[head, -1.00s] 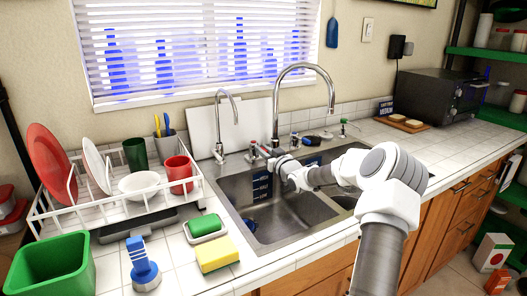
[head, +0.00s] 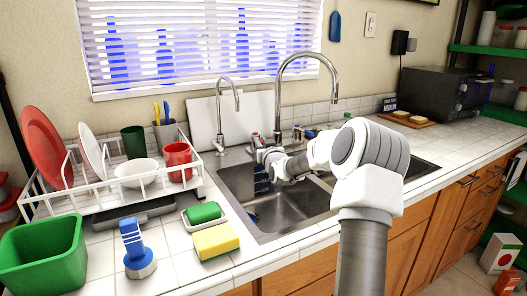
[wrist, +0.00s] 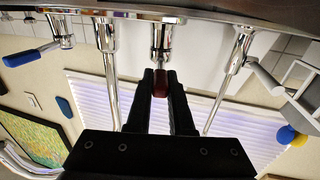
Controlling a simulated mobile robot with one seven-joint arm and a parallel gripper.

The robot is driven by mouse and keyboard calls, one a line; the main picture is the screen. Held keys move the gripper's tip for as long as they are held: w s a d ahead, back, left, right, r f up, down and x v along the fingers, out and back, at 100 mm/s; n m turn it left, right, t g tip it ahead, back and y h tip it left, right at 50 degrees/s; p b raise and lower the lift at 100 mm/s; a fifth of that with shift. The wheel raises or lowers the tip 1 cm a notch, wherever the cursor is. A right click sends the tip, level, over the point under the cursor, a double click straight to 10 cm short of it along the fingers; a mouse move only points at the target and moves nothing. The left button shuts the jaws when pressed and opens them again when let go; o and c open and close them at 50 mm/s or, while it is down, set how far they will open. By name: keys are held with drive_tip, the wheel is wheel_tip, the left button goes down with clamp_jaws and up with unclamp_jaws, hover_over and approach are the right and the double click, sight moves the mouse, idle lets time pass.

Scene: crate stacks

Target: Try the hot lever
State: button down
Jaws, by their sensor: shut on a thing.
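The hot lever is a dark red handle on a chrome stem behind the sink. In the wrist view, the red handle (wrist: 160,82) sits between my fingertips, and its chrome stem (wrist: 161,45) rises to the metal sink deck. My gripper (wrist: 167,85) is shut on the handle. In the head view, my gripper (head: 268,155) is at the sink's back left edge, and my white arm reaches across the basin. A bit of red shows just above it; my gripper and wrist hide most of the lever.
A small faucet (head: 219,125) and a tall gooseneck faucet (head: 279,90) flank the lever. A blue-handled lever (wrist: 28,57) appears at the wrist view's left. Left of the sink (head: 285,210) are a dish rack (head: 105,205), sponge (head: 216,241), brush (head: 137,250) and green bin (head: 42,255).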

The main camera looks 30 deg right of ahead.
drive_tip(key=shift+w+a+m+g+h+b, duration=0.25)
drive_tip(key=shift+a+m+g+h+b, duration=0.4)
drive_tip(key=shift+h, duration=0.4)
drive_tip(key=shift+w+a+m+g+h+b, duration=0.2)
drive_tip(key=shift+a+m+g+h+b, duration=0.15)
drive_tip(key=shift+m+h, duration=0.6)
drive_tip(key=shift+a+h, duration=0.1)
drive_tip(key=shift+h, duration=0.3)
drive_tip(key=c, duration=0.8)
unclamp_jaws()
drive_tip(key=p+v, duration=0.1)
drive_tip(key=v, duration=1.1)
drive_tip(key=shift+p, duration=0.35)
drive_tip(key=shift+a+r, duration=0.1)
drive_tip(key=shift+r, duration=0.05)
